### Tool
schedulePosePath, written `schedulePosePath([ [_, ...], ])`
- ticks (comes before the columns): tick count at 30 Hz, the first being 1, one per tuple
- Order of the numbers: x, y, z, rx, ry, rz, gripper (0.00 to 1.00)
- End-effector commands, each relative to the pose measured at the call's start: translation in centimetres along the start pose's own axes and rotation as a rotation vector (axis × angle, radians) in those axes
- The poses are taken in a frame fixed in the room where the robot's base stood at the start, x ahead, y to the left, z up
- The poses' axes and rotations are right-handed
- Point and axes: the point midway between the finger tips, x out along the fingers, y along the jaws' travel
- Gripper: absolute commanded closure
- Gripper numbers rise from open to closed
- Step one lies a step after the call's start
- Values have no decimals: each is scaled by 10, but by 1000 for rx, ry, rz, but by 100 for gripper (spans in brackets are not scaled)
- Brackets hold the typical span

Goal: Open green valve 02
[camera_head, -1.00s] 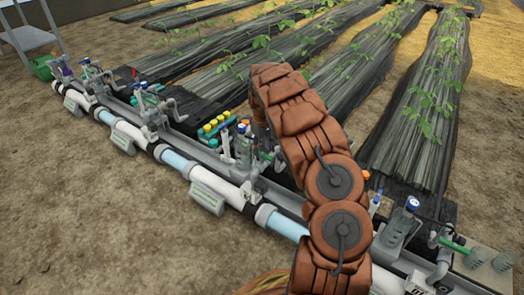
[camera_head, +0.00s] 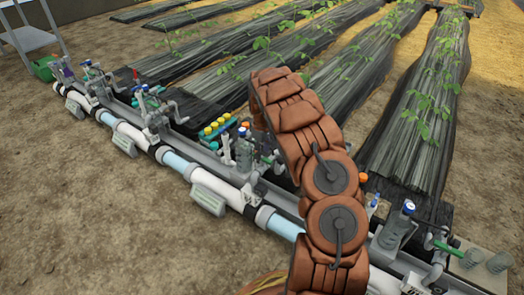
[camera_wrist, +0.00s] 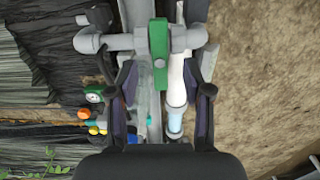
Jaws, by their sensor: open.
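In the wrist view, a green valve handle (camera_wrist: 159,45) lies lengthwise across a grey pipe fitting, roughly in line with the long pipe below it. My gripper (camera_wrist: 167,66) is open, with one finger to each side of the handle and clear gaps between. It holds nothing. In the head view my arm covers the gripper and the valve in front of it. Another green valve handle (camera_head: 447,247) shows at the right end of the skid. I cannot read a number on either valve.
A white and clear blue pipe line (camera_head: 131,134) runs along the skid. Yellow-capped fittings (camera_head: 213,127) stand left of my arm. In the wrist view a round gauge (camera_wrist: 94,95) and an orange knob (camera_wrist: 83,114) lie left of my gripper. Bare soil lies in front.

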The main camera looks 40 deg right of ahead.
Motion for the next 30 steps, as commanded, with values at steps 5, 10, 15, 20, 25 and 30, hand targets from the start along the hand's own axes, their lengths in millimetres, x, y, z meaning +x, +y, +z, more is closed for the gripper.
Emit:
schedulePosePath([
  [5, 6, 0, 0, 0, -1, -1, 50],
  [10, 17, -1, 0, 0, 0, -1, 50],
  [15, 27, -1, 0, 0, -1, -2, 50],
  [20, 37, 0, 0, 0, -2, -2, 50],
  [25, 44, 0, 0, 1, -1, -1, 50],
  [30, 45, 0, 0, 1, 0, 0, 50],
])
